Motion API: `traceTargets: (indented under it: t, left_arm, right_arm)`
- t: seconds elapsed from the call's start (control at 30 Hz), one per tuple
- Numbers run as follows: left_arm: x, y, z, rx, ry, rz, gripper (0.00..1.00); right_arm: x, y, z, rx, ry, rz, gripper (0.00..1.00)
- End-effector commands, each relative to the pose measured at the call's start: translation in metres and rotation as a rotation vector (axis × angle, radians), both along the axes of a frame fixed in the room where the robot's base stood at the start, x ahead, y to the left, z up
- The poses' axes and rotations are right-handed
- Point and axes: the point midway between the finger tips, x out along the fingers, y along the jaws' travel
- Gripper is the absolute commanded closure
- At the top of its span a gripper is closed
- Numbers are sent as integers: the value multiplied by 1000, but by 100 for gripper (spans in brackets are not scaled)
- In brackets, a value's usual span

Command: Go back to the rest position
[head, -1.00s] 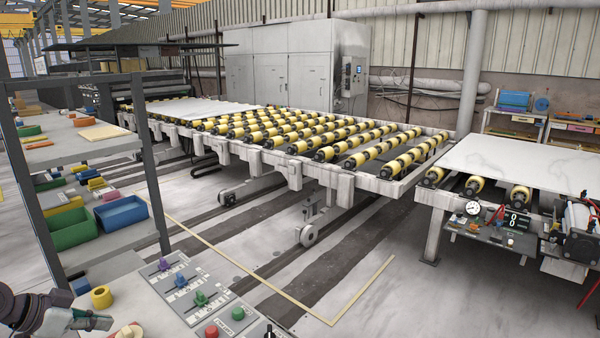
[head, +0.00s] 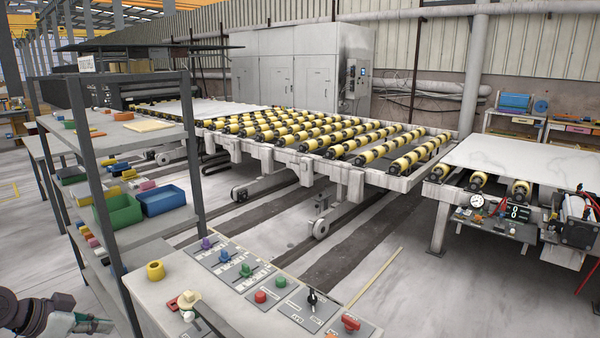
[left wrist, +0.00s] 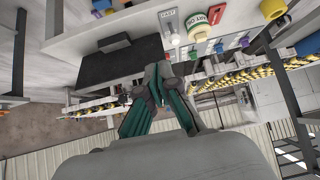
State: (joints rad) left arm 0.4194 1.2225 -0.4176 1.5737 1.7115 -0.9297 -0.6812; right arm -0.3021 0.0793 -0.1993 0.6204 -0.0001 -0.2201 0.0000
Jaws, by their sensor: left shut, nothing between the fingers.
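My left gripper (head: 98,325) shows at the bottom left of the head view, beside the shelf rack and left of the control panel (head: 215,315). Its fingers are shut with nothing between them, and it looks apart from the panel. In the left wrist view the same gripper (left wrist: 154,82) points away from the camera, its grey and green fingers together. The panel's knobs show beyond the fingers there. My right gripper is in neither view.
The shelf rack (head: 94,156) holds a green bin (head: 119,212) and a blue bin (head: 161,201). A roller conveyor (head: 347,174) stands beyond. A white slab (head: 530,157) lies at the right. Pale floor is open between panel and conveyor.

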Motion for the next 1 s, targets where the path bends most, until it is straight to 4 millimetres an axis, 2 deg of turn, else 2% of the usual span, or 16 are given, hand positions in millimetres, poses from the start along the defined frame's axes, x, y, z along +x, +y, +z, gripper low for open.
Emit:
traceTargets:
  t: [0.27,0.37,0.57,0.67,0.77,0.8,0.87,1.0]
  left_arm:
    - [8,11,-53,9,20,86,100]
    - [10,17,-81,15,33,131,100]
    - [7,29,-159,37,73,243,100]
    - [-4,34,-216,59,107,311,100]
    - [-26,36,-288,87,154,392,100]
    - [-37,35,-317,103,174,421,100]
    - [-58,32,-359,125,205,458,100]
    - [-116,17,-448,180,280,521,100]
  right_arm:
    - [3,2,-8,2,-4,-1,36]
    - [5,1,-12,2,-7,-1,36]
    - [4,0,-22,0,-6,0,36]
    - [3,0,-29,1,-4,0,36]
    - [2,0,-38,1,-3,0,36]
    - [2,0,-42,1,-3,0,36]
    - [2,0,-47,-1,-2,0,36]
    - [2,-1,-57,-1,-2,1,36]
